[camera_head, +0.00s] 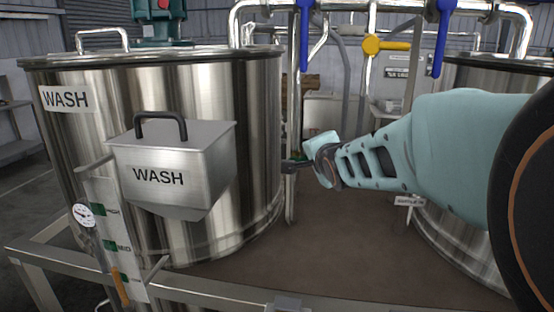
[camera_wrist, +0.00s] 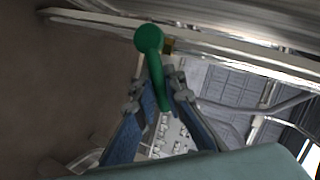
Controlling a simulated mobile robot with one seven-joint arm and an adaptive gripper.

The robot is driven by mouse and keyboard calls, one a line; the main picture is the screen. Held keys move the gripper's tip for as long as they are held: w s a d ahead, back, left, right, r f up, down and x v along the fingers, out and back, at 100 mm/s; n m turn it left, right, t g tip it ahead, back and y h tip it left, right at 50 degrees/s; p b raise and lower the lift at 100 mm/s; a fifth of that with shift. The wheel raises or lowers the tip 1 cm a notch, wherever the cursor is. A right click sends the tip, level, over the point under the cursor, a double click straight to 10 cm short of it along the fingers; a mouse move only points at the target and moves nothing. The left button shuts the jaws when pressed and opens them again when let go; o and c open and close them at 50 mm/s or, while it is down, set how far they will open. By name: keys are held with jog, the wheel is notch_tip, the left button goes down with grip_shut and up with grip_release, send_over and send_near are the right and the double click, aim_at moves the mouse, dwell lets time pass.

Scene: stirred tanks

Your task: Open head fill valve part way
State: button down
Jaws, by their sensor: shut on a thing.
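A green valve lever (camera_wrist: 152,52) with a round hub stands out from a metal pipe in the wrist view. My gripper (camera_wrist: 163,92) has its two blue-padded fingers on either side of the lever's lower part and is shut on it. In the head view my gripper (camera_head: 290,166) is at a thin upright pipe between the two tanks. Only a small bit of green shows there, and the lever is mostly hidden. No label naming this valve is readable.
The steel WASH tank (camera_head: 262,130) with its WASH box (camera_head: 215,150) stands close on the left. Another tank (camera_head: 465,235) is at the right, partly behind my arm. Blue levers (camera_head: 304,40) and a yellow valve handle (camera_head: 385,45) hang on the upper pipes.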

dwell(0.4)
jog(key=c, duration=2)
grip_release()
jog(key=shift+o, duration=0.2)
jog(key=shift+p, duration=0.35)
